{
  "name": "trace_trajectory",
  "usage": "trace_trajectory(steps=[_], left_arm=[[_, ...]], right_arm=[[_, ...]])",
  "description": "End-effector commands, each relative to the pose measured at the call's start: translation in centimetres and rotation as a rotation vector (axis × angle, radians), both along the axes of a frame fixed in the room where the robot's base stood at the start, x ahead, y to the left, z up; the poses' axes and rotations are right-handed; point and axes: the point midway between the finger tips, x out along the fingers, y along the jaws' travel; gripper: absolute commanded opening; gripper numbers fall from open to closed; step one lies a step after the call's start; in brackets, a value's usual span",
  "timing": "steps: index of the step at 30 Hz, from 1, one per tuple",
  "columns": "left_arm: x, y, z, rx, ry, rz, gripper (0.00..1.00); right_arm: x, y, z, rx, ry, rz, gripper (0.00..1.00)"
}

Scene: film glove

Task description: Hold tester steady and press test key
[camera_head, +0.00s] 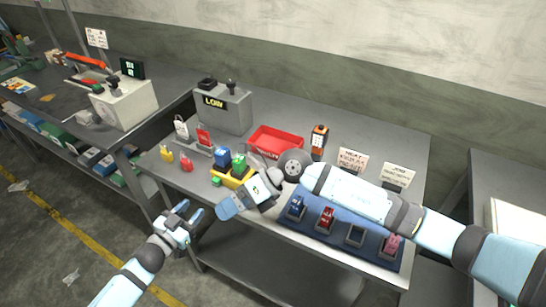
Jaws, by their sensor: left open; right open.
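A grey box with a display reading LOW (222,108) stands at the back left of the middle table; it looks like the tester. A dark knob or post and a dark block are on its top; I cannot make out which part is the test key. My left gripper (193,214) is open and empty, low in front of the table's front edge, apart from the box. My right gripper (230,208) is open near the table's front edge, its arm reaching across the table from the right. Neither gripper touches the grey box.
A red tray (275,142), an orange and black device (319,140) and two signs stand behind my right arm. A blue mat (340,240) with several small holders is at the front right. Small coloured items and a yellow holder (229,178) sit front left. Another bench stands left.

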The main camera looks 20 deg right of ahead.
Motion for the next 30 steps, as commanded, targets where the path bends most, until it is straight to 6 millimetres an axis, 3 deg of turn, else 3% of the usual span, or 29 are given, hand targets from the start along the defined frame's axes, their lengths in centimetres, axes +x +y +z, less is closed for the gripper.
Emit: trace_trajectory(steps=[6,12,16,20,30], left_arm=[[0.0,0.0,0.0,0.0,0.0,0.0,0.43],[0.0,0.0,0.0,0.0,0.0,0.0,0.43],[0.0,0.0,0.0,0.0,0.0,0.0,0.43],[0.0,0.0,0.0,0.0,0.0,0.0,0.43],[0.0,0.0,0.0,0.0,0.0,0.0,0.43]], right_arm=[[6.3,-6.6,0.5,-0.453,-0.23,0.022,1.0],[9.7,-10.8,1.8,-0.685,-0.326,-0.007,1.0],[10.4,-11.6,1.9,-0.733,-0.342,-0.016,1.0],[10.8,-11.3,0.7,-0.736,-0.342,-0.017,1.0],[12.4,-9.4,-5.3,-0.733,-0.339,-0.016,1.0]])
